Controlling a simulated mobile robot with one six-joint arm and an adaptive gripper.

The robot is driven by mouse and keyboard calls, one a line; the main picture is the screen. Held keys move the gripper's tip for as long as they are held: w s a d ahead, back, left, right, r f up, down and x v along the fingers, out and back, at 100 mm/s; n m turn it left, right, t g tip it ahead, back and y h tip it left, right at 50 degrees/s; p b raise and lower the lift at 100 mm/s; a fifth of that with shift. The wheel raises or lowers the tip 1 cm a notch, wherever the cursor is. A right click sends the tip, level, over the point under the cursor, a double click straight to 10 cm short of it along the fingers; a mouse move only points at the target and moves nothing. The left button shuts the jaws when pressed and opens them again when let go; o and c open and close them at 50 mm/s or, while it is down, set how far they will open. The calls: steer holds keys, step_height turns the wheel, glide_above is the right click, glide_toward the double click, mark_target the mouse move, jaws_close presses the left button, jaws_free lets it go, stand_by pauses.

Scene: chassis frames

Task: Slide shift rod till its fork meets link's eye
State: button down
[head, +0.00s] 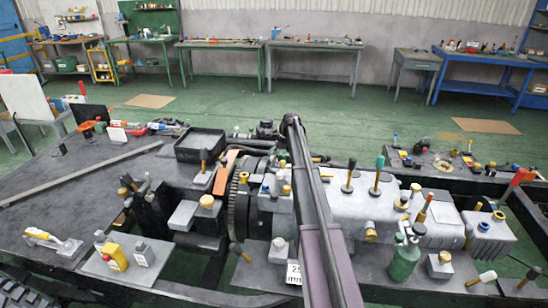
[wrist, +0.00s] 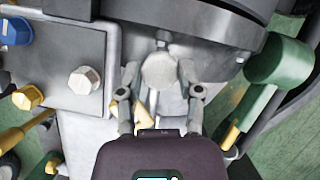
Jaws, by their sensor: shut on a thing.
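In the wrist view my gripper (wrist: 159,84) has its two grey fingers on either side of a pale grey round-ended piece (wrist: 158,71), and it is shut on it. This piece may be an end of the shift rod; I cannot tell for sure. A thin pale stem shows below it, between the fingers. The fork and the link's eye cannot be made out in either view. In the head view my arm crosses the middle of the machine, and my gripper cannot be made out there.
A dark round housing (wrist: 205,28) lies just beyond the fingers. In the head view a ring gear (head: 238,205) and a green bottle (head: 404,262) flank my arm.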

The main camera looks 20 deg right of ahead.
steer(key=s+d, duration=0.2)
steer(key=d, duration=0.1)
steer(key=s+d, duration=0.1)
steer(key=shift+s+d, duration=0.25)
steer(key=shift+d, duration=0.15)
steer(key=shift+c, duration=1.3)
jaws_free()
steer(key=shift+w+a, duration=0.1)
steer(key=shift+w, duration=0.05)
